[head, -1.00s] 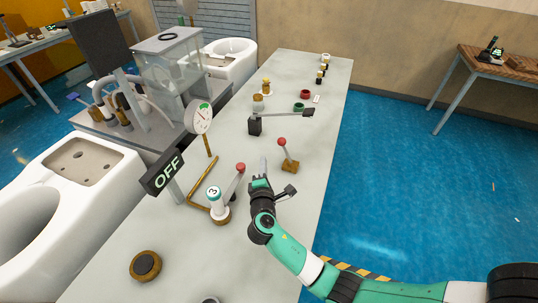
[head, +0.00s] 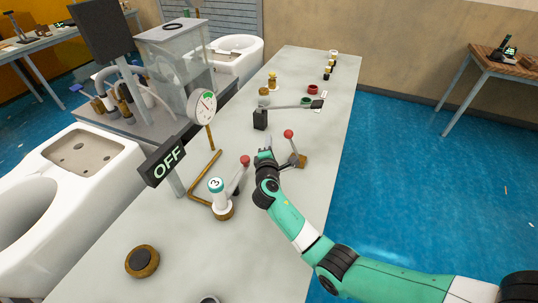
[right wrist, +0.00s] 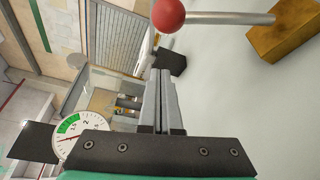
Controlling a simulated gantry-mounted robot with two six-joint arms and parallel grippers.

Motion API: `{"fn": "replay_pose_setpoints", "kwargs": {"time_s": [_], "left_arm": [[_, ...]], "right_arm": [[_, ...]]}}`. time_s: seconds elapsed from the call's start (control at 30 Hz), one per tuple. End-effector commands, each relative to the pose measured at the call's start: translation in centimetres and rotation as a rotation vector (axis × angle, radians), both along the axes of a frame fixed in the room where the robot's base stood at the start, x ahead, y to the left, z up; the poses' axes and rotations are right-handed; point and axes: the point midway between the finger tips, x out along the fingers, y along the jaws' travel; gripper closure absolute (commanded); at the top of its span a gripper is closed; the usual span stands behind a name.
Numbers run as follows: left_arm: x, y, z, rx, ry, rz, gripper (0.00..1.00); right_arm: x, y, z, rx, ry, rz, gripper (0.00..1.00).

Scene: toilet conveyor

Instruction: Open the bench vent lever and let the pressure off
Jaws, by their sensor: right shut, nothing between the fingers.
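A lever with a red ball knob (head: 288,134) stands on a brass block (head: 301,161) on the bench; knob and block also show large in the right wrist view (right wrist: 168,14). A second red-knobbed lever (head: 243,165) leans beside a white valve marked 3 (head: 218,192). I cannot tell which is the vent lever. A dial gauge (head: 203,107) stands behind. My right gripper (head: 267,147) is shut and empty, just left of the brass-block lever, apparently apart from it. My left gripper is out of view.
A round dark knob (head: 142,261) sits at the near end. Small coloured parts (head: 312,89) are at the far end.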

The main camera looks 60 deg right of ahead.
Motion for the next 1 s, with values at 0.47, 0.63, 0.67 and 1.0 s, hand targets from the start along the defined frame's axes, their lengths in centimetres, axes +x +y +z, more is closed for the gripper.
{"fn": "replay_pose_setpoints", "kwargs": {"time_s": [0.47, 0.63, 0.67, 1.0], "left_arm": [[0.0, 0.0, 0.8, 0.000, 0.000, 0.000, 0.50], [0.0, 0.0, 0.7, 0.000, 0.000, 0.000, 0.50], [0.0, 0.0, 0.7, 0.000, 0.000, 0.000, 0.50], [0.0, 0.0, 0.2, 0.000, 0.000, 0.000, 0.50]], "right_arm": [[-2.8, -2.3, 1.1, 0.000, 0.000, 0.001, 1.00], [-2.9, -2.3, 1.0, -0.001, 0.000, 0.001, 1.00], [-2.9, -2.3, 1.0, -0.001, 0.000, 0.001, 1.00], [-2.9, -3.0, 1.0, 0.003, -0.025, 0.000, 1.00]]}}
